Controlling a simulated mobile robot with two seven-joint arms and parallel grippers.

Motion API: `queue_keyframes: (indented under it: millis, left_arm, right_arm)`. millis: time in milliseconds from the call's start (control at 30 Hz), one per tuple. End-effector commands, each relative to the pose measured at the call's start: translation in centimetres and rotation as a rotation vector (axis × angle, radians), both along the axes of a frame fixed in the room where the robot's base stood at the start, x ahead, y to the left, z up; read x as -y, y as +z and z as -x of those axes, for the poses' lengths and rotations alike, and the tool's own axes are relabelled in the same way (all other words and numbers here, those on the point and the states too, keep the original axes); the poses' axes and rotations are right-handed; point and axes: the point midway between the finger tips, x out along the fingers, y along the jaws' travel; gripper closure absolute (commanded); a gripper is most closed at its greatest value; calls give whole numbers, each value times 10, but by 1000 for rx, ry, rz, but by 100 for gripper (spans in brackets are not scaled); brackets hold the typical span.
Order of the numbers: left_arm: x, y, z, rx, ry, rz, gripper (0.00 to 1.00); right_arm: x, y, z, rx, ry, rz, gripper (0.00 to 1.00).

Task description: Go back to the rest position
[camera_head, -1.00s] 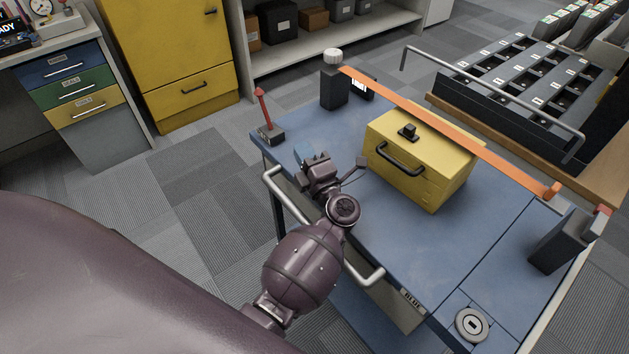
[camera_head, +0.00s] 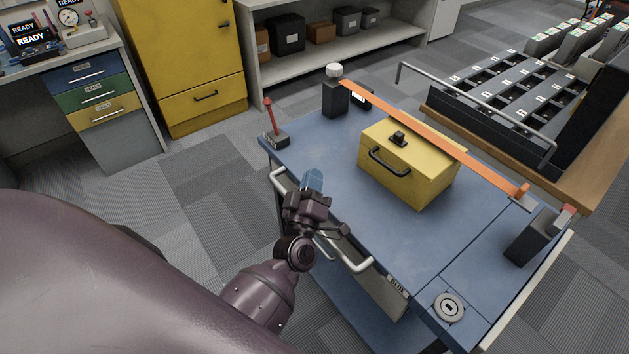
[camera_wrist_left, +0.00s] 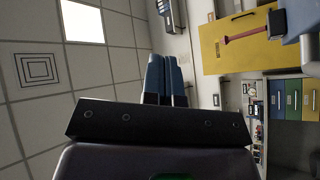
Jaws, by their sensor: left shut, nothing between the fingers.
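My left gripper (camera_head: 312,183) is over the near left edge of the blue cart (camera_head: 385,222), in front of its silver handle. Its blue fingers are together and hold nothing; they also show closed in the left wrist view (camera_wrist_left: 166,80). The wrist view looks across the room, with the ceiling at its left. A yellow case (camera_head: 408,170) with a black handle sits on the cart, to the right of the gripper and apart from it. My right gripper is not in either view.
An orange strap (camera_head: 440,142) spans the case between dark posts. A red lever (camera_head: 270,122) stands at the cart's left corner. A slotted rack (camera_head: 500,95) is behind. Yellow cabinet (camera_head: 190,60) and coloured drawers (camera_head: 95,93) stand back left. Carpet (camera_head: 195,190) left of the cart is clear.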

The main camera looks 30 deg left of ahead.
Motion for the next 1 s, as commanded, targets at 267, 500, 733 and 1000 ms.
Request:
queue_keyframes:
  millis: [267, 500, 733, 1000]
  left_arm:
    - [1, -1, 1, -9, -7, -11, 100]
    - [1, -1, 1, -9, -6, -10, 100]
    - [4, -1, 3, -41, -38, -33, 100]
    - [27, -13, 21, -289, -237, -193, 100]
  right_arm:
    - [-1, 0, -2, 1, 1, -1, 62]
    - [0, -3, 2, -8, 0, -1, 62]
    - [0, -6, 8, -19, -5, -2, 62]
    - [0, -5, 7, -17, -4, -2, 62]
